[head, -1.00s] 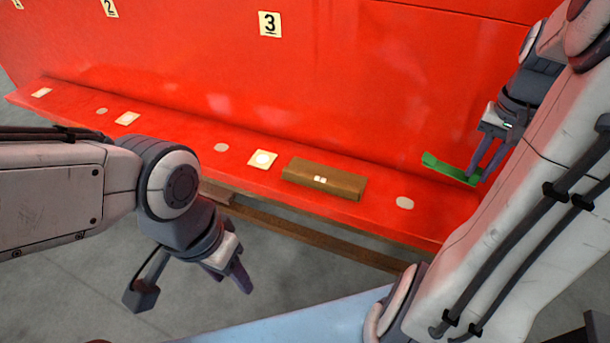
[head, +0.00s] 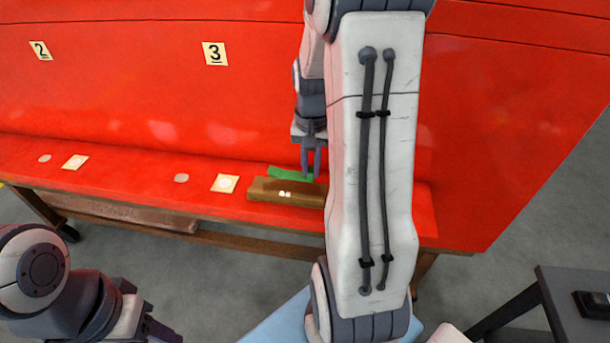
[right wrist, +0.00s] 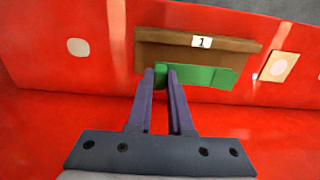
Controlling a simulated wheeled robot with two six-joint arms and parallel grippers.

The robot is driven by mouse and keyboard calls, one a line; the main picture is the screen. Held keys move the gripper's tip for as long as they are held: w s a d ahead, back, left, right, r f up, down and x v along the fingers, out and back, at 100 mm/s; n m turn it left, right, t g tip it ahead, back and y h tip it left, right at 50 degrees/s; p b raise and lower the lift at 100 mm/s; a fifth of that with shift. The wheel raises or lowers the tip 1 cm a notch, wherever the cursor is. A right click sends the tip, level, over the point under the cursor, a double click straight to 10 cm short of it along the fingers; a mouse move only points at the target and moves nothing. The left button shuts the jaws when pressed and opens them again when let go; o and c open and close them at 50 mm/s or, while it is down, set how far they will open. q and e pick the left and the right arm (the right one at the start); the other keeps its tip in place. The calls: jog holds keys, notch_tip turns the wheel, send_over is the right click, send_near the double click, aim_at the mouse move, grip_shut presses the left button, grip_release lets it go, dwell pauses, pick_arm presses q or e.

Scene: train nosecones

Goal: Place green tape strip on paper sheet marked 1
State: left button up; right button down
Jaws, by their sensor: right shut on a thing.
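The green tape strip (head: 290,174) is held in my right gripper (head: 311,176), which is shut on it in front of the red wall. In the right wrist view the strip (right wrist: 210,77) sticks out to the right of the fingertips (right wrist: 161,72) and overlaps the edge of the brown block. I cannot tell whether it touches the block. Cream paper sheets lie on the red ledge, one (head: 75,161) below the 2 sign and one (head: 225,183) below the 3 sign. No sheet below a 1 sign is in view. My left gripper (head: 160,332) is partly cut off at bottom left.
The brown block (head: 265,191) lies on the red ledge (head: 130,165). Its small white label (right wrist: 201,42) seems to read 1 in the right wrist view. Pale round spots (head: 181,178) also mark the ledge. A dark table (head: 575,290) stands at lower right.

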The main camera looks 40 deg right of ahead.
aim_at(306, 179)
jog(key=shift+w+a+f, duration=0.35)
jog(key=shift+w+f, duration=0.05)
jog(key=shift+f, duration=0.05)
notch_tip(306, 179, down, 3)
jog(key=shift+f+p, duration=0.15)
jog(key=shift+p, duration=0.4)
jog(key=shift+f, duration=0.2)
jog(key=shift+f, duration=0.2)
jog(key=c, duration=0.8)
grip_release()
jog(key=shift+c, duration=0.2)
jog(key=shift+r, duration=0.15)
